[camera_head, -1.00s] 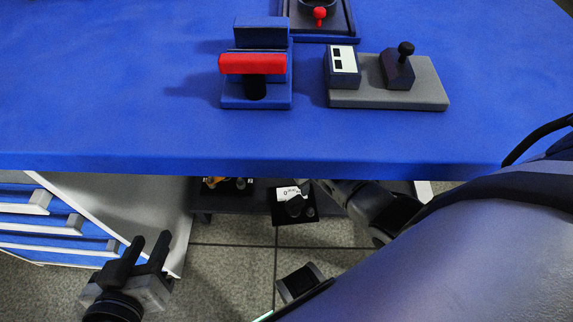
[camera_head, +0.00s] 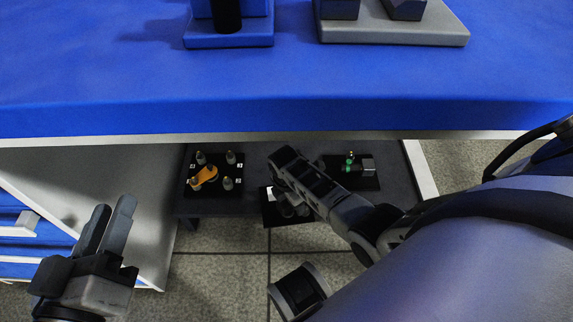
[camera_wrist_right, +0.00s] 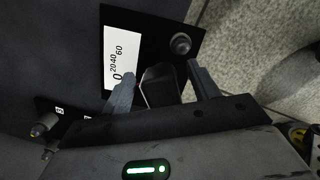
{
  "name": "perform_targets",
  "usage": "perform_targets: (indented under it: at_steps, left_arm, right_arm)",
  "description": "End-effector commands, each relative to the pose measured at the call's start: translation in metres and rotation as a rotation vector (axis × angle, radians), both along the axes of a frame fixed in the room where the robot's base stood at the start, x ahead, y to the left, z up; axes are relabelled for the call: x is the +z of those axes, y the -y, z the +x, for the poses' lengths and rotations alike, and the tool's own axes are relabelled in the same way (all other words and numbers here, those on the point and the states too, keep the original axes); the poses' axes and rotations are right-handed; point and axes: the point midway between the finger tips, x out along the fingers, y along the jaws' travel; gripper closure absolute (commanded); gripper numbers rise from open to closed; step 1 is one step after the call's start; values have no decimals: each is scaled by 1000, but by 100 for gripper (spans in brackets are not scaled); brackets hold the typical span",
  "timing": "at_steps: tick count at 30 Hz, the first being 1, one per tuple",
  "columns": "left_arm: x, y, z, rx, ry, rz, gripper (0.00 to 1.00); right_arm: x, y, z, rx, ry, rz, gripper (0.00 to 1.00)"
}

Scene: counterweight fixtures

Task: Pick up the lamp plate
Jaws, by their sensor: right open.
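The plate with small green caps, which looks like the lamp plate (camera_head: 366,183), lies at the right on the low shelf in the head view, beside my right arm. My right gripper (camera_head: 287,190) is over the middle black plate, its fingertips mostly hidden there. In the right wrist view the open right gripper (camera_wrist_right: 160,88) has its fingers on either side of a dark upright handle (camera_wrist_right: 160,84) on a plate with a white scale label (camera_wrist_right: 117,62). I cannot tell whether they touch it. My left gripper (camera_head: 108,225) is open and empty, left of the shelf.
A black plate with several pegs and an orange lever (camera_head: 205,175) lies at the left of the low shelf (camera_head: 190,207). The blue tabletop (camera_head: 290,85) overhangs the shelf. A blue fixture (camera_head: 230,38) and a grey fixture base (camera_head: 400,35) stand on it. Blue drawers (camera_head: 20,245) are at left.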

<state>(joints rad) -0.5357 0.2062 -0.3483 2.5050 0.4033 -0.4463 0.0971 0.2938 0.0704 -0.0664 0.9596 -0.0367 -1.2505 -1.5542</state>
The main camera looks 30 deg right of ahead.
Motion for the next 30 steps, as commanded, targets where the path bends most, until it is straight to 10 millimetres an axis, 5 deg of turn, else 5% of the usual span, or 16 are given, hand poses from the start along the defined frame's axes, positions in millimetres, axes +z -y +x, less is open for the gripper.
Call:
perform_targets:
  at_steps: [8, 15, 30]
  left_arm:
    - [4, 0, 1, -1, 18, -13, 64]
    - [4, 0, 1, -1, 17, -11, 64]
    - [3, 0, 1, -1, 18, -10, 64]
  right_arm:
    - [-4, 0, 0, 0, 1, 0, 40]
    - [-4, 0, 0, 0, 1, 0, 100]
    - [-4, 0, 1, 0, 2, 1, 100]
